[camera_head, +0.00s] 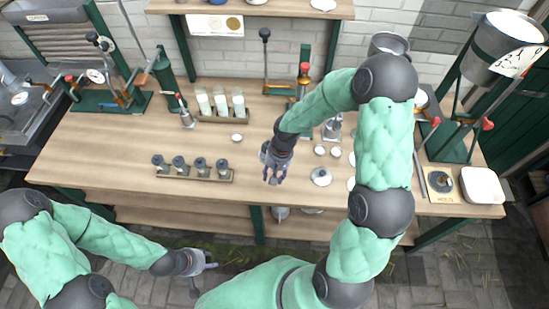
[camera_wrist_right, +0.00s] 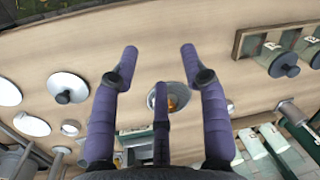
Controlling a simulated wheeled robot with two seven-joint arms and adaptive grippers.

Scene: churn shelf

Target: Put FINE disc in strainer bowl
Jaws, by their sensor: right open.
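My right gripper (camera_head: 271,174) is open and empty above the middle of the wooden table; its spread purple fingers show in the right wrist view (camera_wrist_right: 160,72). A shallow round metal dish (camera_wrist_right: 172,98) with an orange-brown centre lies below the fingers, apart from them; the arm hides it in the head view. Pale flat discs (camera_head: 351,183) lie right of the gripper and show in the wrist view (camera_wrist_right: 32,125). No FINE label is readable, and I cannot tell which thing is the strainer bowl. My left gripper (camera_head: 203,262) is open and empty, off the table's front edge.
A rack of jars (camera_head: 195,173) stands left of the right gripper. A knobbed lid (camera_head: 321,177) lies to its right. White bottles (camera_head: 220,102) stand behind. A white tray (camera_head: 482,186) sits at the right end.

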